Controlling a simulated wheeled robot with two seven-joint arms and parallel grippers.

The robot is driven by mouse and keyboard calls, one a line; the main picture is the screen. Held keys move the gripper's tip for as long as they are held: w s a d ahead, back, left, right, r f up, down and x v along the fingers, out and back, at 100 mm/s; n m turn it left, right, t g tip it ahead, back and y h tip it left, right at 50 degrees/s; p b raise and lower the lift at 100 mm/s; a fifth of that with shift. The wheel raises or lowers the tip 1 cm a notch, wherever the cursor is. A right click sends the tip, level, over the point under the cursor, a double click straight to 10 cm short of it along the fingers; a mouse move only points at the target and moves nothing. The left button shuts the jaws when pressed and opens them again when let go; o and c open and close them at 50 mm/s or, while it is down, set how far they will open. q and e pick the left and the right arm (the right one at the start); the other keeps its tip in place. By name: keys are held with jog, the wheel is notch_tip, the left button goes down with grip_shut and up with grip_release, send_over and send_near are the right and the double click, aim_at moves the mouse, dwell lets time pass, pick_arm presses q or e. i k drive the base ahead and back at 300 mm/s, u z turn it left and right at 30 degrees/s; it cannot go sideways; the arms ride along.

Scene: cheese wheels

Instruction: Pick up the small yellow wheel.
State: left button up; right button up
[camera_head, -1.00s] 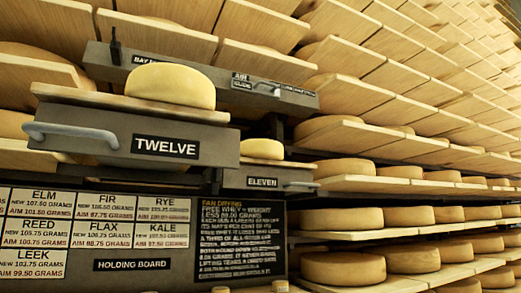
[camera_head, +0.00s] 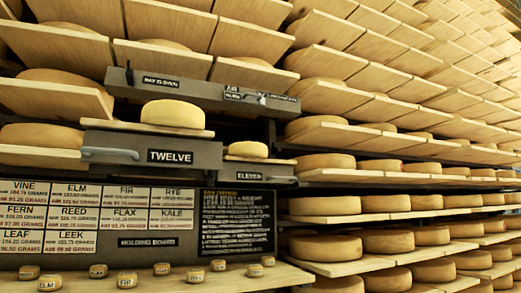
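A pale yellow wheel (camera_head: 177,113) sits on a wooden board on the drawer marked TWELVE (camera_head: 150,150). A smaller yellow wheel (camera_head: 248,149) sits on the drawer marked ELEVEN (camera_head: 240,171), lower and to the right. Several much smaller yellowish wheels stand on the wooden ledge (camera_head: 185,280) along the bottom, among them one marked ELM (camera_head: 49,283) and one marked FIR (camera_head: 127,280). I cannot tell from the picture alone which of these the task means. Neither of my grippers is in view.
A dark panel with white name cards (camera_head: 75,217) and a black text board (camera_head: 237,222) stands behind the ledge. Handles (camera_head: 110,154) stick out from the drawers. Racks of large wheels (camera_head: 325,205) fill the right side. The ledge's front strip looks clear.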

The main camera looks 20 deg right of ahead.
aim_at(249, 149)
jog(key=z, duration=0.6)
jog(key=i, duration=0.6)
jog(key=z, duration=0.5)
